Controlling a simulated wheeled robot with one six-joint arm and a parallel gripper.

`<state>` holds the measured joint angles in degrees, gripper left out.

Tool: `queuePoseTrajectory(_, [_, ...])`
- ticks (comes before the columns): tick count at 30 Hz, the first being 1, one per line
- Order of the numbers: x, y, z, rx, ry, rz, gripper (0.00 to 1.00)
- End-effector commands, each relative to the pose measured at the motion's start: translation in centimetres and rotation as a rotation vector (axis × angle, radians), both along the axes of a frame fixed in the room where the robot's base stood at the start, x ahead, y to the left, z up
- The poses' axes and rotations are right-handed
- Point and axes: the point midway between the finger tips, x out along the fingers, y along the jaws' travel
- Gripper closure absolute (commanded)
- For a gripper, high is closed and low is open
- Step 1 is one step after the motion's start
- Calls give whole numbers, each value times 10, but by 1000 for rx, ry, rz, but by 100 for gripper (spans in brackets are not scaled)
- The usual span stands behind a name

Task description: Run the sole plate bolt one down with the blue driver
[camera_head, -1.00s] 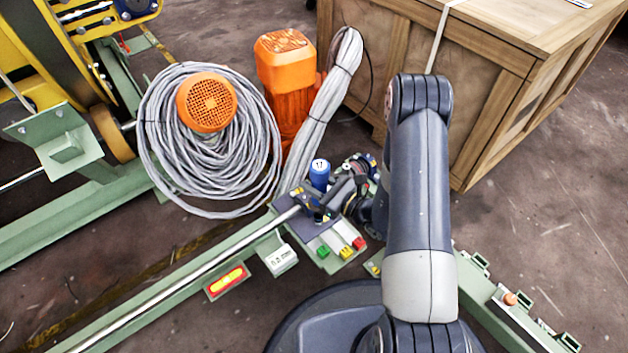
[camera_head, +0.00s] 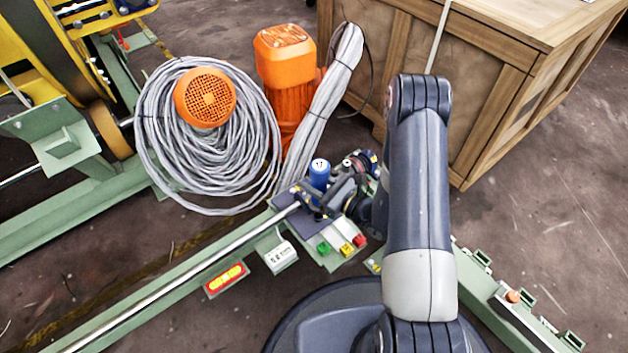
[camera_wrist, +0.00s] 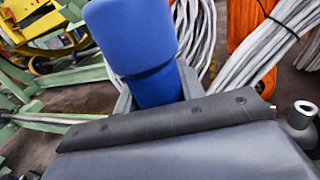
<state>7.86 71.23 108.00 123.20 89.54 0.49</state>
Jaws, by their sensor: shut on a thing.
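The blue driver (camera_head: 319,175) stands about upright with a pale marked cap on top, over the dark plate area of the green frame. My gripper (camera_head: 325,194) is shut on it. In the wrist view the blue driver (camera_wrist: 135,45) rises large between the fingers of my gripper (camera_wrist: 155,95). The driver's tip is hidden, so I cannot tell whether it touches a bolt. The dark plate (camera_head: 287,203) lies below. Sole plate bolt one cannot be made out.
Green, yellow and red blocks (camera_head: 345,249) sit just in front of the plate. A coiled grey cable (camera_head: 160,150) and orange motor (camera_head: 284,58) stand behind. A wooden crate (camera_head: 490,80) fills the back right. Another green rail (camera_head: 500,300) runs at lower right.

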Motion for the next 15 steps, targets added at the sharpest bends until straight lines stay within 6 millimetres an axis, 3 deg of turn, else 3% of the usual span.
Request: queuePoseTrajectory(15, [0, 0, -6, 2, -3, 0, 92])
